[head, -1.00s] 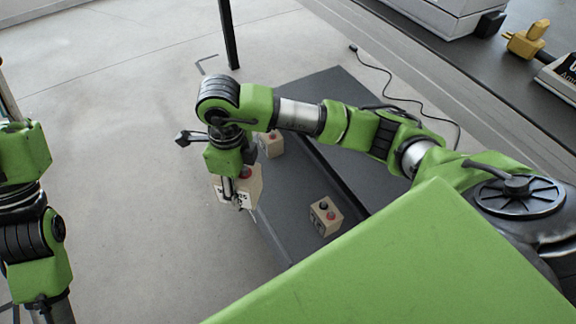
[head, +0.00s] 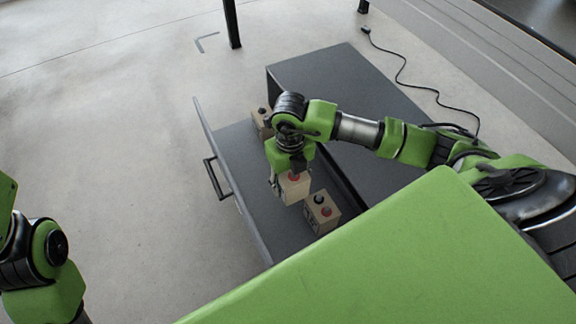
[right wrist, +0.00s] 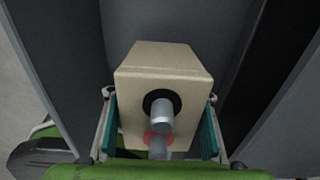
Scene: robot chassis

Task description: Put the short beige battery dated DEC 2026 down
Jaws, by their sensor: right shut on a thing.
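In the right wrist view the battery (right wrist: 160,62) sits between the two teal finger pads, with a metal terminal post in a black ring and a red ring towards me. Its date label cannot be read. Whether its underside touches the drawer floor cannot be told. My left arm shows at the left edge, but its gripper is out of view.
A beige battery (head: 323,211) with a black and a red terminal stands in the drawer, close to the right of the held one. Another battery (head: 261,122) stands at the far end, partly hidden by my arm. The dark cabinet top (head: 345,85) lies to the right.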

